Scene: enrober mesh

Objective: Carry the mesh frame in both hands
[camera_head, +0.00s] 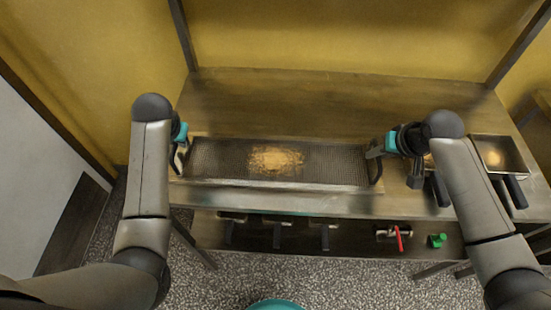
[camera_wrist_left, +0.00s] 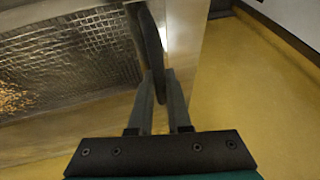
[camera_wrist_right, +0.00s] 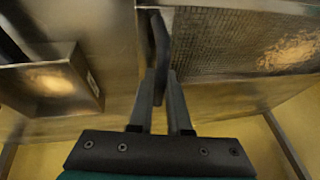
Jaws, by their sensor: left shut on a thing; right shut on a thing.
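The mesh frame (camera_head: 325,165) is a long rectangular wire mesh in a metal rim, with a heap of golden crumbs (camera_head: 276,160) on its middle. It lies along the front of the table in the head view; I cannot tell whether it touches the top. My left gripper (camera_head: 180,158) is shut on the dark handle at the frame's left end, seen between the fingers in the left wrist view (camera_wrist_left: 158,95). My right gripper (camera_head: 376,152) is shut on the handle at the right end, seen in the right wrist view (camera_wrist_right: 160,75).
A square metal pan (camera_head: 500,155) with golden contents stands at the right, with another partly hidden by my right arm. The lower shelf holds several dark-handled things, a red-handled item (camera_head: 398,238) and a green item (camera_head: 437,240).

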